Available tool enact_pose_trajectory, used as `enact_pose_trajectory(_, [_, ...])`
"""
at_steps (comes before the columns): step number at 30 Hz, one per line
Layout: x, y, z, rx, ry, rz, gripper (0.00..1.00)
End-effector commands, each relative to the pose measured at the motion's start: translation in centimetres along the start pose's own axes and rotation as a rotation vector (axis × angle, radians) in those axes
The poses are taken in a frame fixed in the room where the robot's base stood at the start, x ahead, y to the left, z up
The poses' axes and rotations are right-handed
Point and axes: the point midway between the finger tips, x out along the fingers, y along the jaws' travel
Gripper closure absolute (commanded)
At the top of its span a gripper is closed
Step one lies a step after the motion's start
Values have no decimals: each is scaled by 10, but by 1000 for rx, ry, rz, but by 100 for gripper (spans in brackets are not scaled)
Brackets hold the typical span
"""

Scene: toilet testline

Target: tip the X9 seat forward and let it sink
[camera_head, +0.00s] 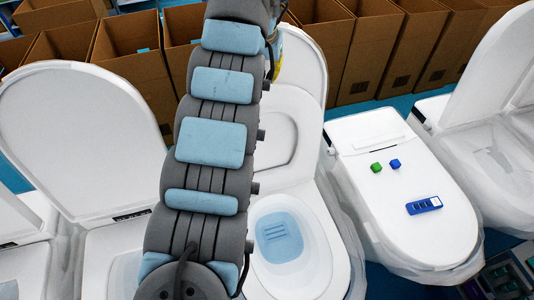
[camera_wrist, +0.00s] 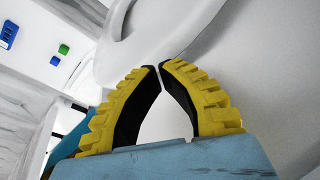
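The middle toilet has its white lid (camera_head: 312,62) up. A white seat ring (camera_head: 302,130) stands raised in front of the lid, partly hidden by my arm. The open bowl (camera_head: 283,240) below shows pale blue inside. No X9 label is readable. My gripper's yellow and black fingers (camera_wrist: 158,66) have their tips together, with nothing visible between them. They are in front of the white seat ring, which also shows in the wrist view (camera_wrist: 125,45); whether they touch it I cannot tell. In the head view only a bit of yellow shows beside my arm.
To the right is a closed toilet (camera_head: 400,185) with a green cube (camera_head: 376,168), a blue cube (camera_head: 395,164) and a blue remote-like item (camera_head: 424,205) on it. A toilet with raised lid (camera_head: 85,130) stands left. Cardboard boxes (camera_head: 130,60) line the back.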

Motion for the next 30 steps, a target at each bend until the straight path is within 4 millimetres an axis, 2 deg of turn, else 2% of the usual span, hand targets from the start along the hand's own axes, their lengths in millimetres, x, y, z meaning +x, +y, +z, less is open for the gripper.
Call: enact_pose_trajectory(30, [11,0,2,0,0,0,100])
